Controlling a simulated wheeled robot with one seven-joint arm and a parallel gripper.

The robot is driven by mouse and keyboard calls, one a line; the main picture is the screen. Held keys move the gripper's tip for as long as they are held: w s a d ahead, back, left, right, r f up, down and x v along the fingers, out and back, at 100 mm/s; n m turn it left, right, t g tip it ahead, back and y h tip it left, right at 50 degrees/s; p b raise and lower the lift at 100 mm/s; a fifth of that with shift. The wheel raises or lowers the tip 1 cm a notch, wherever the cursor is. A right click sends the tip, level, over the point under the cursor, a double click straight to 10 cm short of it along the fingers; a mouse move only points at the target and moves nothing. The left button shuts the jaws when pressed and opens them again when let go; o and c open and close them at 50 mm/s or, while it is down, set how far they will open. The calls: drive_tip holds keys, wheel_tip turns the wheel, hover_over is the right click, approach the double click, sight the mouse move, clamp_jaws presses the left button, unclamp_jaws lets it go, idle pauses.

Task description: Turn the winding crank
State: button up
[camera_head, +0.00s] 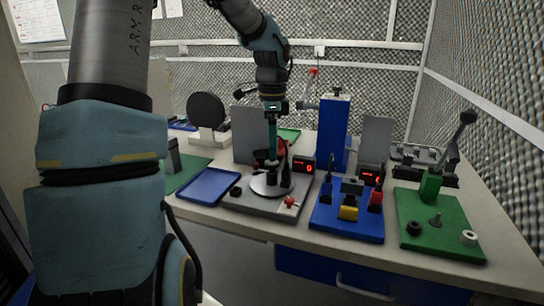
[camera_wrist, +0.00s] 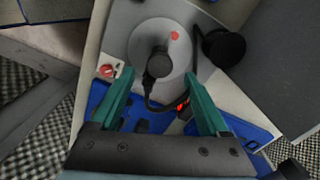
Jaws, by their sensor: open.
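The winding device has a round grey disc (camera_head: 268,187) on a grey base plate (camera_head: 246,203) at the middle of the bench. In the wrist view the disc (camera_wrist: 146,39) carries a red dot and a black upright knob (camera_wrist: 158,63), which I take for the crank's handle. My gripper (camera_head: 272,158) points down over the disc. In the wrist view its green fingers (camera_wrist: 159,73) are open, one on each side of the knob. I cannot tell whether the knob reaches up between the fingertips or whether a finger touches it.
A blue tray (camera_head: 209,186) lies left of the device. A red button (camera_head: 289,201) sits at the base plate's front. A blue station (camera_head: 346,222) and a green board with a lever (camera_head: 440,236) stand to the right. A grey panel (camera_head: 243,135) rises behind.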

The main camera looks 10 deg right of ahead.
sight(272, 173)
drive_tip(key=shift+f, duration=1.85)
clamp_jaws()
